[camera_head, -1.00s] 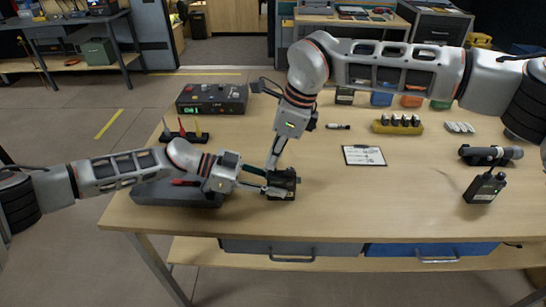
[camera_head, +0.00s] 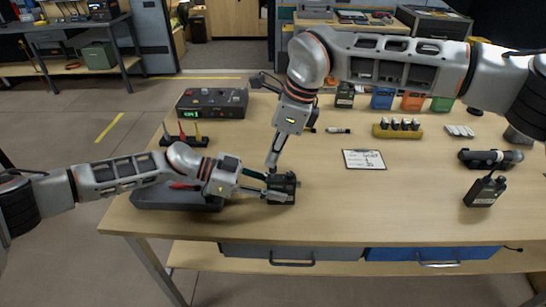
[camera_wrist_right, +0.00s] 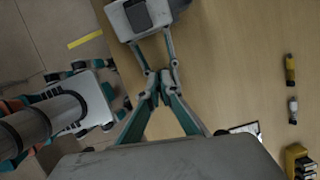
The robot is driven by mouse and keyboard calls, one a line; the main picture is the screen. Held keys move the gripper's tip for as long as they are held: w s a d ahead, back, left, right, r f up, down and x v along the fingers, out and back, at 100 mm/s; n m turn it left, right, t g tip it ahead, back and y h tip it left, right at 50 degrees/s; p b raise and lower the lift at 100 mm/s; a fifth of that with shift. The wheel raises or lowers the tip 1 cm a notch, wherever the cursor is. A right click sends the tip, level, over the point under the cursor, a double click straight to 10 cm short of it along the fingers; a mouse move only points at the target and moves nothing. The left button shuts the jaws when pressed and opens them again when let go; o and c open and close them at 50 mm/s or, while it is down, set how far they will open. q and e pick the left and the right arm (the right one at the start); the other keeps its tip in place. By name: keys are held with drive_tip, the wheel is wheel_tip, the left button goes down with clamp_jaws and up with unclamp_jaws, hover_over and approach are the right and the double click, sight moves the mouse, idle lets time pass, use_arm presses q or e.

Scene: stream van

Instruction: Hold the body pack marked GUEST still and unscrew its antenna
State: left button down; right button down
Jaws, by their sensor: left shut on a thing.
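A small black body pack (camera_head: 284,187) is on the table near the front left; its marking is too small to read. My left gripper (camera_head: 279,190) reaches it from the left and is shut on it. My right gripper (camera_head: 272,164) points down just above the pack's left side. In the right wrist view, the right gripper's teal fingers (camera_wrist_right: 161,82) converge close together, by the left gripper's fingers (camera_wrist_right: 158,62). They hide most of the pack there. The antenna is hidden, so I cannot tell whether the right fingers grip it.
Another black pack (camera_head: 485,189) with an antenna stands at the right. A clipboard (camera_head: 364,160), a dark cylinder (camera_head: 490,158) and a yellow battery holder (camera_head: 397,131) lie on the table's right half. A dark tray (camera_head: 150,195) lies under my left arm. A control box (camera_head: 212,103) stands behind.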

drive_tip(key=shift+r, duration=0.1)
idle(0.3)
drive_tip(key=shift+r, duration=1.45)
use_arm(q)
drive_tip(key=c, duration=1.6)
unclamp_jaws()
drive_tip(key=shift+c, duration=0.2)
